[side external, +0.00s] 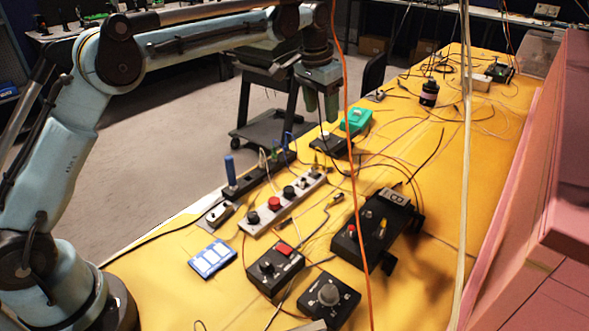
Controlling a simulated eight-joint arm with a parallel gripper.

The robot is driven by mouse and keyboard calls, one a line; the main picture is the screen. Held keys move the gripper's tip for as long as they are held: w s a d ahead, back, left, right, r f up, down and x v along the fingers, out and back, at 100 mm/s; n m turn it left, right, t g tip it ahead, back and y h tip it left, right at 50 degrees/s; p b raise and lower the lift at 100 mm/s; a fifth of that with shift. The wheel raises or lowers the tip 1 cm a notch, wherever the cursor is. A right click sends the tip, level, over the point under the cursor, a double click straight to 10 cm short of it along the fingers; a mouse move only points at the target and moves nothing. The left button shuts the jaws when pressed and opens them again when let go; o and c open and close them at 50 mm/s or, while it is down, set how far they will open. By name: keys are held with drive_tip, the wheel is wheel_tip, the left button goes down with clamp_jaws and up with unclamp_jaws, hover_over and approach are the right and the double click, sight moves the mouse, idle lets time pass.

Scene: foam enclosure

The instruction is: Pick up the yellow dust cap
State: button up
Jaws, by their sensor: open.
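My gripper (321,112) points down, open, above the far left part of the yellow table, near a black box with a light knob (331,143). It is well behind and above both yellow pieces. No object shows between its fingers.
The grey strip with red and black buttons (283,201) lies mid-table. Black boxes (274,270) and a blue-white panel (213,259) are nearer. An orange cable (349,130) and a pale cord (466,150) hang in front. A pink foam wall (545,170) borders the right.

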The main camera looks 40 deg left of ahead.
wheel_tip(320, 180, down, 4)
drive_tip(key=w, duration=0.2)
hover_over(327, 164)
drive_tip(key=shift+g, duration=0.3)
wheel_tip(327, 164, down, 6)
drive_tip(key=shift+s+f, duration=0.1)
drive_tip(key=shift+s, duration=0.05)
drive_tip(key=shift+f, duration=2.75)
clamp_jaws()
